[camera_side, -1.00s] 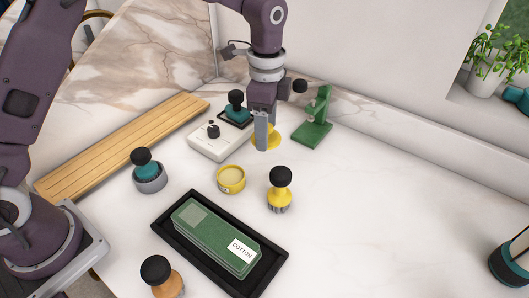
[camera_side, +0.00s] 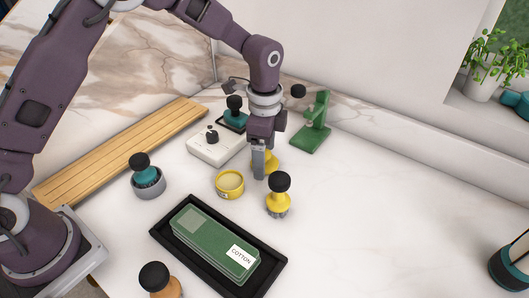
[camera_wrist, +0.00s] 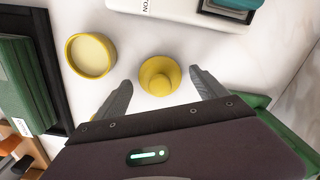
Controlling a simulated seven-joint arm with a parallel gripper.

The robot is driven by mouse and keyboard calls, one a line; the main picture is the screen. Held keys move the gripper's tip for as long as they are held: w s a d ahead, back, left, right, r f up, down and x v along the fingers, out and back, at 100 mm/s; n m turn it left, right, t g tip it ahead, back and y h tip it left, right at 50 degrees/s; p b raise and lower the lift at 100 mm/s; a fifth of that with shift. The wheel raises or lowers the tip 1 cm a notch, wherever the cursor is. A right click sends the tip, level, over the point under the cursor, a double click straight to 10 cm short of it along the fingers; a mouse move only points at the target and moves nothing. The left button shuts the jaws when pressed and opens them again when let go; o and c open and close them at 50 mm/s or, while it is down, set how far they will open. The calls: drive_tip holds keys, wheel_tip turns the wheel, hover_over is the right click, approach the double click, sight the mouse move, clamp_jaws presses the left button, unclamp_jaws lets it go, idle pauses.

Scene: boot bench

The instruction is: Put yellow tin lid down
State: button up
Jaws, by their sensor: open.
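The yellow tin lid (camera_wrist: 159,77), round with a raised knob, lies knob up between my gripper's fingers in the wrist view. In the side view, part of the lid (camera_side: 272,160) shows behind the fingers. My gripper (camera_side: 260,174) points down over it. In the wrist view, my gripper (camera_wrist: 160,79) is open, with a gap between each finger and the lid. The lid looks flat on the counter, but its underside is hidden. The open yellow tin (camera_side: 230,184) stands just left of my gripper; it also shows in the wrist view (camera_wrist: 91,55).
A yellow brush with a black knob (camera_side: 279,195) stands close in front of my gripper. A white box (camera_side: 213,150) and a green stand (camera_side: 312,130) are behind.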

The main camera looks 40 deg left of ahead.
wheel_tip(320, 180, up, 12)
drive_tip(key=s+a+r+n+t, duration=0.3)
drive_tip(key=s+a+r+n, duration=0.3)
drive_tip(key=s+r, duration=0.55)
drive_tip(key=s+a+f+n+t, duration=0.1)
drive_tip(key=s+a+f+n, duration=0.1)
drive_tip(key=s, duration=0.6)
drive_tip(key=s+a+f+n+t, duration=0.1)
drive_tip(key=s+a+n, duration=0.1)
drive_tip(key=s+n, duration=0.3)
drive_tip(key=s, duration=0.4)
drive_tip(key=shift+a+f+n+t, duration=0.2)
drive_tip(key=shift+f+n+t, duration=0.1)
drive_tip(key=shift+f, duration=0.1)
